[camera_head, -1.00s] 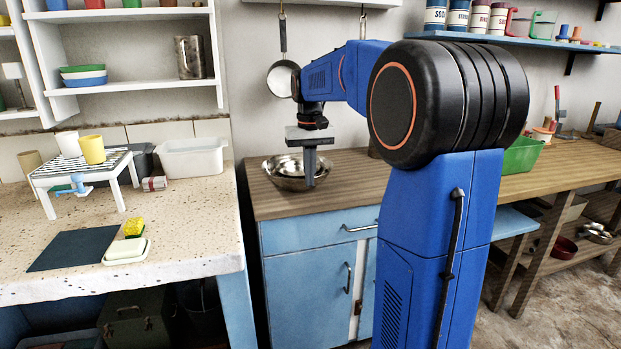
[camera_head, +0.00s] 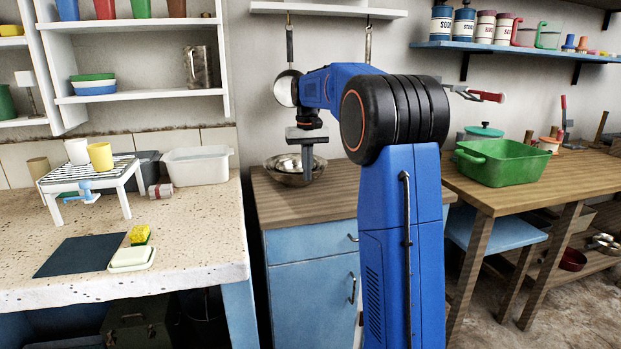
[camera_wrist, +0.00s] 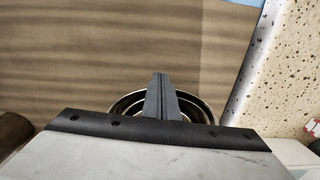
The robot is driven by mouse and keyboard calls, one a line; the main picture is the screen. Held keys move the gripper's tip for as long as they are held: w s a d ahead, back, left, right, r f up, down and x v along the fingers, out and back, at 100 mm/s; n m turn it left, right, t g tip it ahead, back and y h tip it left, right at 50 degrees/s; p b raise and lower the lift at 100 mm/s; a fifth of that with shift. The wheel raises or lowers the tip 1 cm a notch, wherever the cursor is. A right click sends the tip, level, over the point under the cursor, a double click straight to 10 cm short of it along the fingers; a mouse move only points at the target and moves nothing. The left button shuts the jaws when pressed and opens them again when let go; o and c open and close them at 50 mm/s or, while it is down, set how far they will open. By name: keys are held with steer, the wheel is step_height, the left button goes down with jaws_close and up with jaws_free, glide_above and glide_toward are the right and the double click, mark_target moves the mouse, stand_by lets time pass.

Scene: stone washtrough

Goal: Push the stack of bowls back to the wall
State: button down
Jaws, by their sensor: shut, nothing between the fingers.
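The stack of metal bowls (camera_head: 280,172) stands on the wooden top (camera_head: 330,200) of the blue cabinet, towards its back left near the wall. My gripper (camera_head: 307,180) is shut and empty, pointing down at the front right of the bowls. In the head view its fingers hide part of the bowls' right side. In the wrist view the shut fingers (camera_wrist: 161,95) overlap the bowls' rim (camera_wrist: 122,102), and my gripper's body covers much of the stack. I cannot tell whether the fingers touch the bowls.
The wall (camera_head: 258,120) rises behind the cabinet, with a pan (camera_head: 287,88) hanging above the bowls. The speckled stone counter (camera_head: 195,215) with a white tub (camera_head: 197,166) is on the left. A green basin (camera_head: 502,163) stands on the right bench. The cabinet top's front is clear.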

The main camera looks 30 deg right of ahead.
steer(key=w, duration=0.2)
steer(key=w+d, duration=0.1)
steer(key=w, duration=0.1)
steer(key=w+d, duration=0.1)
steer(key=w, duration=0.2)
steer(key=shift+w+d, duration=0.1)
steer(key=shift+d, duration=0.15)
